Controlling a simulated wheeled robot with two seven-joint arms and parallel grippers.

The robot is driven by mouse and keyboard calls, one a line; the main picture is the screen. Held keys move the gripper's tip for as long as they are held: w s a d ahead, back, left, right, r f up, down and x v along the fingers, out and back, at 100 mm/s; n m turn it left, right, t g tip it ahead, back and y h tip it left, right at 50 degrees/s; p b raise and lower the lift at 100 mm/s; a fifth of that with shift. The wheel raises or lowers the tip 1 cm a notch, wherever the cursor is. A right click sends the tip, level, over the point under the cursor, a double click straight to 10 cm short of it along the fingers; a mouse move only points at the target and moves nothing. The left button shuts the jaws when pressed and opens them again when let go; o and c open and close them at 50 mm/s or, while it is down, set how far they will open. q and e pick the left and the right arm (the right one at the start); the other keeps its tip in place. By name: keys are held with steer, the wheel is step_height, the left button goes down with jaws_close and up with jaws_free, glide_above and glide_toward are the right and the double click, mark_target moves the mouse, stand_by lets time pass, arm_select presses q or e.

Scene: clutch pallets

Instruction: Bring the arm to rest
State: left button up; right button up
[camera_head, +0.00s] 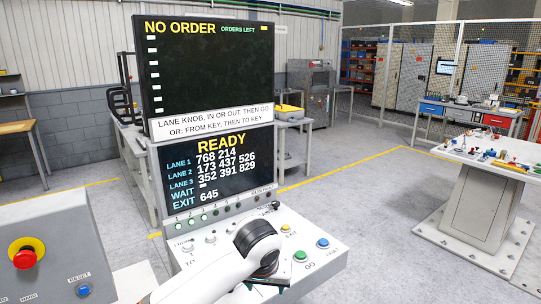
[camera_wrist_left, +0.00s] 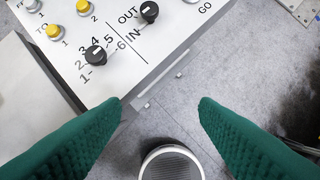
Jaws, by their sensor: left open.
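My left arm (camera_head: 215,273) comes in from the bottom left of the head view. Its dark wrist is over the front of the control console (camera_head: 325,263), and the jaws are mostly hidden there. In the left wrist view my left gripper (camera_wrist_left: 161,103) is open, its two green pads wide apart with nothing between them. Grey floor and a round grey thing (camera_wrist_left: 171,165) show past them. The console's edge lies ahead, with a numbered black knob (camera_wrist_left: 95,55) and an IN/OUT knob (camera_wrist_left: 149,12). My right gripper is not in view.
The console's screen (camera_head: 218,167) reads READY, and the upper screen (camera_head: 208,70) reads NO ORDER. A green GO button (camera_head: 300,256) is right of my wrist. A box with a red stop button (camera_head: 25,259) stands left. A white worktable (camera_head: 487,155) is right; floor between is clear.

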arm_select(q)
steer(key=s+a+f+m+h, duration=0.1)
steer(key=s+a+f+h, duration=0.25)
steer(key=s+f, duration=1)
steer(key=s+a+f+y, duration=0.2)
steer(key=s+a, duration=0.6)
steer(key=s, duration=0.1)
steer(key=s+a+f+y, duration=0.2)
steer(key=s+a, duration=0.6)
steer(key=s, duration=0.1)
step_height(320, 180, down, 32)
steer(key=s+g+b, duration=0.2)
steer(key=b, duration=0.1)
steer(key=s+a+f+g+b, duration=0.1)
steer(key=s+a+f, duration=0.2)
steer(key=s+f, duration=1.2)
steer(key=shift+s+f+b, duration=0.25)
steer(key=shift+b, duration=0.15)
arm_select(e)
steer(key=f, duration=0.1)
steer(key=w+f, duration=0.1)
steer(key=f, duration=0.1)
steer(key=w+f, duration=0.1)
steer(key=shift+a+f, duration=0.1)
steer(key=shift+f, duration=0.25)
